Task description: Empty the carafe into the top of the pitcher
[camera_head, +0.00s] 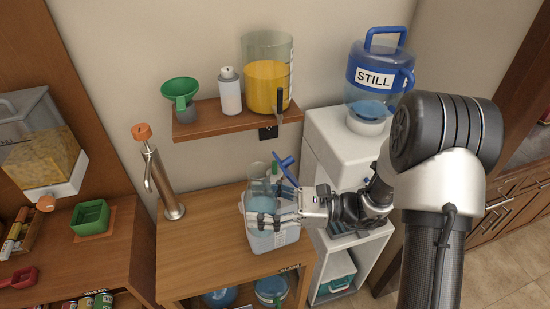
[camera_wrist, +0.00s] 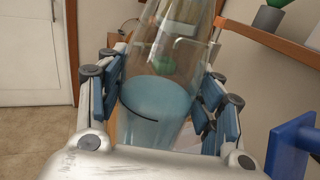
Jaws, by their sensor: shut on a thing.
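My gripper (camera_head: 262,218) is shut on the clear glass carafe (camera_head: 256,178), which holds pale blue water in its lower part. The carafe stands close to upright in the head view. In the wrist view the carafe (camera_wrist: 160,100) fills the space between the two fingers (camera_wrist: 160,108), with the water surface below its middle. A whitish container, seemingly the pitcher (camera_head: 272,241), is on the wooden counter below and behind the carafe. The carafe and gripper hide much of it, and I cannot tell whether they touch or see its top opening.
A wall shelf (camera_head: 215,126) above holds a green funnel (camera_head: 180,90), a white bottle (camera_head: 229,95) and a jug of orange liquid (camera_head: 266,85). A steel tap (camera_head: 160,180) stands left. The STILL water dispenser (camera_head: 372,78) and a blue lever (camera_head: 286,169) are right.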

